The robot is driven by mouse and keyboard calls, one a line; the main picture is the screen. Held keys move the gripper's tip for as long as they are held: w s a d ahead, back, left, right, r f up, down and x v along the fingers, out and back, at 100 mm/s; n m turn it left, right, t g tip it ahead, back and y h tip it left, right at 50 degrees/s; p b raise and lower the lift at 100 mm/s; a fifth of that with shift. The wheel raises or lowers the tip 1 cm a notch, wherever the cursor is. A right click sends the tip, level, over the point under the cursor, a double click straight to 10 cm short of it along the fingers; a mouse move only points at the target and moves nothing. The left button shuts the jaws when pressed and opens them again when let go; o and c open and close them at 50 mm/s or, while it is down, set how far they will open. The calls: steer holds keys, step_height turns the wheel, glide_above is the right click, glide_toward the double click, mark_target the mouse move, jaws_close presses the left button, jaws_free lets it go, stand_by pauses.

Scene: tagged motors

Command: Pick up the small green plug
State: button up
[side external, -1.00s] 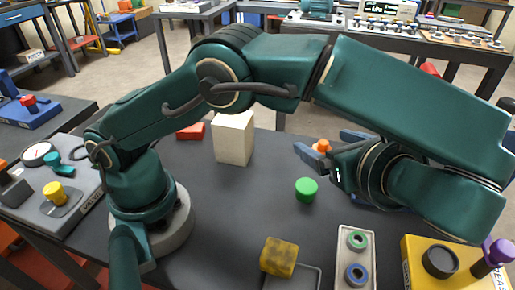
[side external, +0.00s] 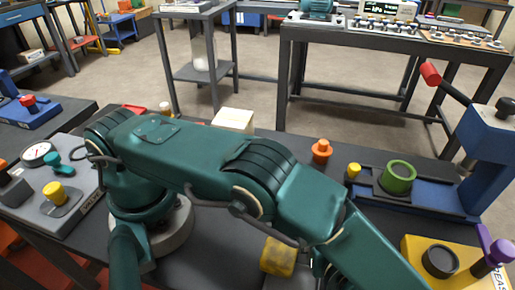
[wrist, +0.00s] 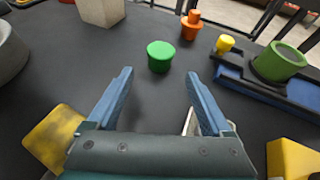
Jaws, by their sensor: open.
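The small green plug (wrist: 160,56) stands upright on the dark table in the wrist view, a short round piece with a flat top. My gripper (wrist: 159,82) is open, its two blue fingers apart with nothing between them. The plug lies ahead of the fingertips, roughly centred between their lines and not touching them. In the side external view my arm hides the plug and the gripper.
An orange plug (wrist: 191,25) and a small yellow plug (wrist: 225,43) stand beyond, near a blue fixture (side external: 415,190) holding a green ring (side external: 397,177). A cream block (wrist: 100,10) is at the back left. A worn yellow block (wrist: 57,138) lies beside the left finger.

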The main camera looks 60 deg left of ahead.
steer(key=shift+x, duration=2.95)
jaws_close()
